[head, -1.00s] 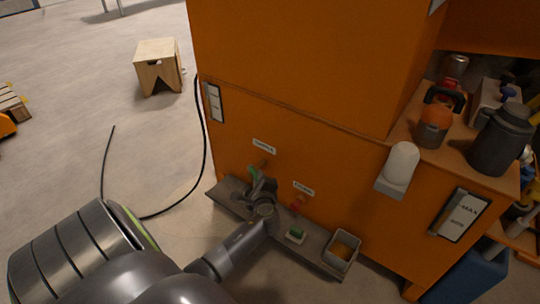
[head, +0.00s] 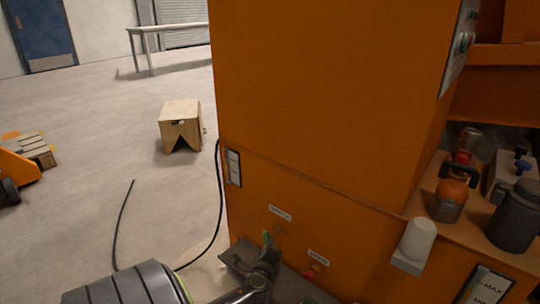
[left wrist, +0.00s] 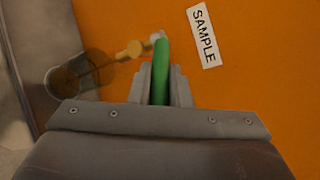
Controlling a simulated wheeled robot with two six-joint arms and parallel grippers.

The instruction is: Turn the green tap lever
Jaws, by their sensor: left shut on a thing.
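The green tap lever (head: 266,239) is on the lower front of the orange cabinet, below a small white label (head: 280,213). In the left wrist view the lever (left wrist: 161,75) stands between the two fingers of my left gripper (left wrist: 160,85), which is shut on it. The label beside it reads SAMPLE (left wrist: 203,37). A brass tap body (left wrist: 130,50) runs left from the lever's top end. In the head view my left gripper (head: 264,262) is at the lever and hides its lower part. My right gripper is not in view.
A red tap handle (head: 311,273) is to the right on the same orange cabinet (head: 310,110). A grey ledge (head: 290,287) runs below the taps. A brownish see-through cylinder (left wrist: 82,76) is left of the lever in the wrist view. A black hose (head: 220,200) hangs at the cabinet's left.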

